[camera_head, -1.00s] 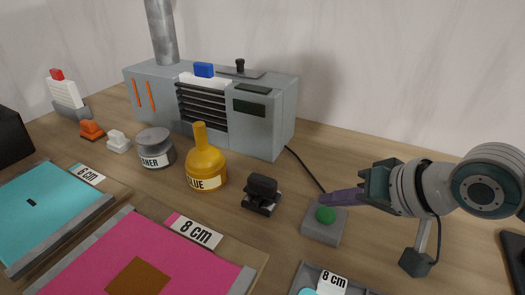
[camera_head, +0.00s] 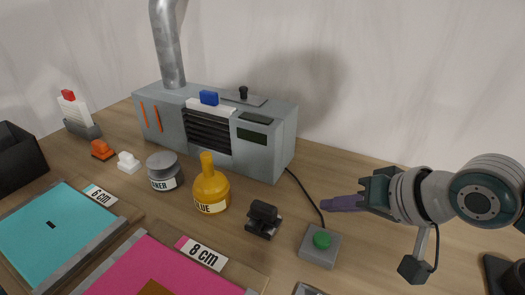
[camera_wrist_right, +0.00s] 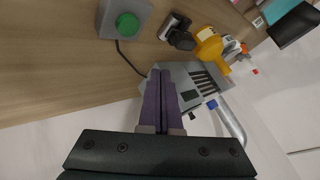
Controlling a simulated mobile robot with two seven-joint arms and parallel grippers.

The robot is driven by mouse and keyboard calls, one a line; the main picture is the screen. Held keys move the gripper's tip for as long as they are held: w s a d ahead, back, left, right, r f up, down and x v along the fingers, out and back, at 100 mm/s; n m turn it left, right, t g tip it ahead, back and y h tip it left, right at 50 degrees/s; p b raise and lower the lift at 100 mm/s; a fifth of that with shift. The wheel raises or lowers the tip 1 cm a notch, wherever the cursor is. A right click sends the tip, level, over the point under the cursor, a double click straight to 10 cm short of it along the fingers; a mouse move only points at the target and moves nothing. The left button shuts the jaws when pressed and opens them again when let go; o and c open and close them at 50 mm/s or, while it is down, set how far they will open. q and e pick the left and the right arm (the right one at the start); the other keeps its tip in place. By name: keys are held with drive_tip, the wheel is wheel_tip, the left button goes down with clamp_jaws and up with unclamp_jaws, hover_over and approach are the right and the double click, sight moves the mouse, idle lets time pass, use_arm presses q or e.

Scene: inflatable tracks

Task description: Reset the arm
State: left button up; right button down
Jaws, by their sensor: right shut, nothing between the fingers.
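My right gripper (camera_head: 328,204) comes in from the right with its purple fingers shut and nothing between them. It is in the air, above and behind the grey box with the green button (camera_head: 322,240). In the right wrist view, the shut fingers (camera_wrist_right: 161,76) point toward the grey machine (camera_wrist_right: 200,86), and the green button (camera_wrist_right: 128,25) is at the upper left, apart from them. My left gripper does not show in either view.
The grey machine (camera_head: 270,146) with a metal pipe stands at the back. A yellow glue bottle (camera_head: 211,187), a grey jar (camera_head: 163,172) and a black device (camera_head: 263,218) stand before it. Cyan (camera_head: 60,228) and pink sheets (camera_head: 150,262) lie in front. A cable runs to the button box.

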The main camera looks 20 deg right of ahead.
drive_tip(key=s+a+n+g, duration=0.2)
drive_tip(key=s+a+n, duration=0.2)
drive_tip(key=s+a, duration=0.35)
drive_tip(key=s+r+n+g+h, duration=0.25)
drive_tip(key=s+r+n, duration=0.2)
drive_tip(key=s, duration=0.65)
wheel_tip(320, 180, up, 38)
drive_tip(key=s+d+p, duration=0.1)
drive_tip(key=p, duration=3.6)
drive_tip(key=shift+d+m+g+p, duration=0.15)
drive_tip(key=shift+m+g+p, duration=0.2)
drive_tip(key=shift+s, duration=0.1)
